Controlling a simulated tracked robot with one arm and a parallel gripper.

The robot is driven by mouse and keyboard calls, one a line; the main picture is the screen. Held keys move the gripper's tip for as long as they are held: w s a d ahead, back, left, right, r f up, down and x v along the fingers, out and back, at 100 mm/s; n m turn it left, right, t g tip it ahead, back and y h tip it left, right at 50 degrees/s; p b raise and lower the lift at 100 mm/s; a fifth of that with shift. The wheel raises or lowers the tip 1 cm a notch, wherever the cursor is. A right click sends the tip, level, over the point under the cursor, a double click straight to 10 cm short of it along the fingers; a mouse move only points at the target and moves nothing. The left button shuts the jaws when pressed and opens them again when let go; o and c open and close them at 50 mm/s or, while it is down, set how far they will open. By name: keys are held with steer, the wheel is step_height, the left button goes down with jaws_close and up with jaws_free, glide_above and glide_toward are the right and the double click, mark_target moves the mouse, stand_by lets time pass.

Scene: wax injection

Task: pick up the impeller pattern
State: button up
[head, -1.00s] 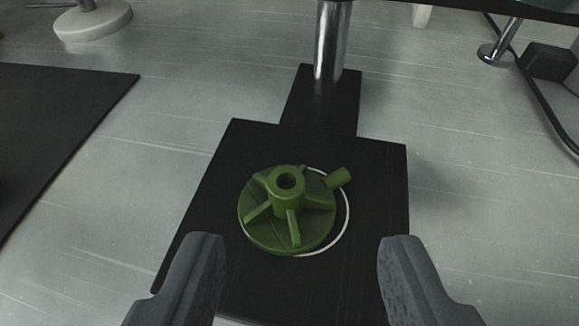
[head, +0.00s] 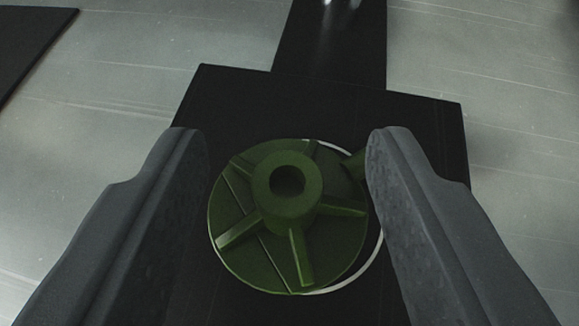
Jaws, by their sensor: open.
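The impeller pattern (head: 335,243) is a green disc with several raised vanes and a central hub with a round hole. It lies hub up on a black plate (head: 220,95), partly over a white ring line (head: 372,268). A small green stub at its upper right is partly hidden by the right finger. My gripper (head: 287,145) is open, with one grey finger on each side of the impeller pattern. The left finger is close to the disc's left edge and the right finger is close to its right edge. I cannot tell whether either finger touches it.
A black strip (head: 330,50) runs from the plate toward the back, with a metal post foot (head: 342,4) at the top edge. A dark mat (head: 30,40) lies at the upper left. The grey floor around the plate is clear.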

jaws_close()
steer(key=shift+s, duration=0.1)
